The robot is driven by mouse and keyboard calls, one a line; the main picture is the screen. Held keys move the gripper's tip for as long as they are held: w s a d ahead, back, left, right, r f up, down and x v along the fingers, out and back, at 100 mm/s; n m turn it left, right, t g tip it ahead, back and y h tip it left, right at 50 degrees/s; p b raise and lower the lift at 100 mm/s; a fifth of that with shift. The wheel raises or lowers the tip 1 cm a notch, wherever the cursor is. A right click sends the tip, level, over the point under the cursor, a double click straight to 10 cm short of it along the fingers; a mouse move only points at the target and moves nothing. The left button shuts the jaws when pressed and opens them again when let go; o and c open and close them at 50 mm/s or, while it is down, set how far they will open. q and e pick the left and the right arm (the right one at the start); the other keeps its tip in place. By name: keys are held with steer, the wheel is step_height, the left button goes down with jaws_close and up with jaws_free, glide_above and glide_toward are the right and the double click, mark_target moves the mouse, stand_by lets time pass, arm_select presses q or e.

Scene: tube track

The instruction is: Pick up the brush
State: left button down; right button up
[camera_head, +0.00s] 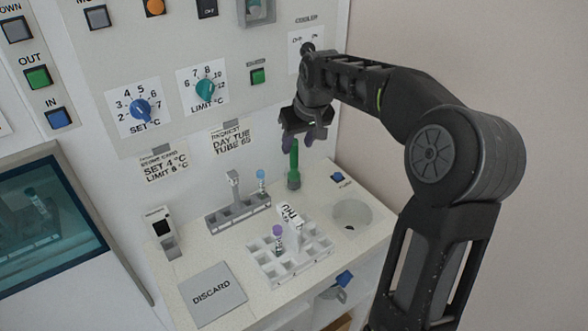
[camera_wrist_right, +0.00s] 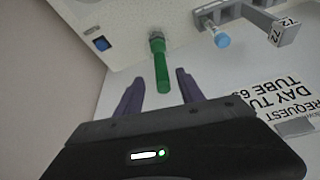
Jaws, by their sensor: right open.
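The brush (camera_head: 294,166) has a green handle and stands upright on the white counter at the back, near the wall. It also shows in the right wrist view (camera_wrist_right: 161,70), with its grey base at the far end and its green handle end toward my gripper. My right gripper (camera_head: 303,138) is open just above and beside the handle's top. In the right wrist view its two purple fingers (camera_wrist_right: 158,88) are spread on either side of the handle's line, with no contact visible. My left gripper is in neither view.
A grey rack (camera_head: 238,214) with a blue-capped tube (camera_head: 261,178) stands left of the brush. A white rack (camera_head: 262,268) holds a purple-capped tube (camera_head: 278,236). A round hole (camera_head: 352,214) lies at the right, and a DISCARD plate (camera_head: 212,294) at the front. A wall panel with knobs rises behind.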

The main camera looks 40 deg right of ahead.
mark_target(294, 165)
steer(key=p+x, duration=0.1)
steer(key=x, duration=0.3)
steer(key=shift+a+f, duration=0.15)
steer(key=shift+f, duration=0.25)
steer(key=shift+c, duration=0.2)
jaws_close()
stand_by(0.4)
